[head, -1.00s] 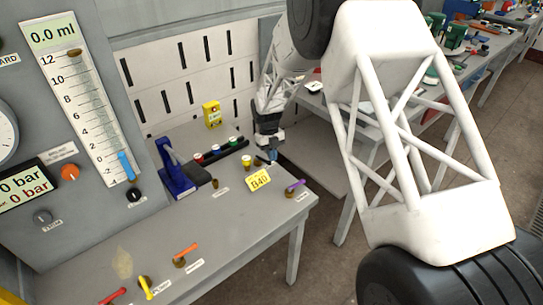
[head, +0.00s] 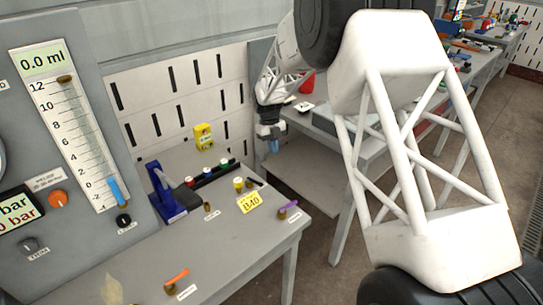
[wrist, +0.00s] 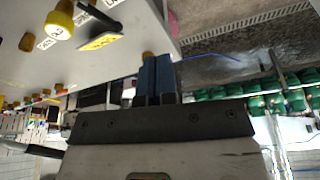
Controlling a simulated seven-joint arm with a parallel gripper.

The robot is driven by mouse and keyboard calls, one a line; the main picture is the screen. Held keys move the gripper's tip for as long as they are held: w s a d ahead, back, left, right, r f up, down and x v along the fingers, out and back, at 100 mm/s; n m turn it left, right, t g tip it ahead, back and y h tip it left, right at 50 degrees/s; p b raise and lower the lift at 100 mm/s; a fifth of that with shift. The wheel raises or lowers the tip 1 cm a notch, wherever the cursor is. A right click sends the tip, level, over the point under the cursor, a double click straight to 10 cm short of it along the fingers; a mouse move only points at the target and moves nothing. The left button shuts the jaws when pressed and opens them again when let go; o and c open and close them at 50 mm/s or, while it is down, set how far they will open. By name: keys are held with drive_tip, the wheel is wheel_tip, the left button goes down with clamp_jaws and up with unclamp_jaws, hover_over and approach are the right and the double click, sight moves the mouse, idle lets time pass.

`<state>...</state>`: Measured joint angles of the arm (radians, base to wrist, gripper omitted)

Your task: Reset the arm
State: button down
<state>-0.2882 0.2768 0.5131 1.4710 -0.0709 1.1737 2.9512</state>
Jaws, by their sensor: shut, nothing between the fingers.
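My gripper (head: 273,146) hangs pointing down in the head view, just off the far right corner of the grey workbench (head: 140,262). It is above the floor gap between this bench and the one behind. In the wrist view its two blue fingers (wrist: 156,76) are together, with nothing seen between them. My white lattice arm covers the right middle of the head view.
A rack of capped cylinders (head: 206,175), a blue stand (head: 166,192), a yellow-capped cylinder (head: 238,183) and a yellow tag (head: 249,203) stand on the bench. A purple-handled valve (head: 287,210) is near its right edge. A gauge panel (head: 60,130) rises at left.

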drive_tip(key=shift+r, duration=0.3)
drive_tip(key=s+d+r+n+t+y, duration=0.1)
drive_tip(key=s+d+r+n, duration=0.6)
drive_tip(key=s+r, duration=0.35)
drive_tip(key=s+d+r+n+t, duration=0.2)
drive_tip(key=s+d+r+n, duration=0.55)
drive_tip(key=s+r, duration=0.3)
drive_tip(key=s+d+n+t, duration=0.1)
drive_tip(key=s+d+n, duration=0.1)
drive_tip(key=s+n, duration=0.3)
drive_tip(key=s+d+n, duration=0.3)
drive_tip(key=s+n, duration=0.2)
drive_tip(key=s, duration=0.9)
drive_tip(key=s+d+n+t, duration=0.1)
drive_tip(key=s+d+n, duration=0.2)
drive_tip(key=s, duration=0.7)
drive_tip(key=shift+s+d+n+t, duration=0.15)
drive_tip(key=shift+n+t, duration=0.15)
drive_tip(key=shift+n, duration=0.85)
drive_tip(key=c, duration=1.8)
unclamp_jaws()
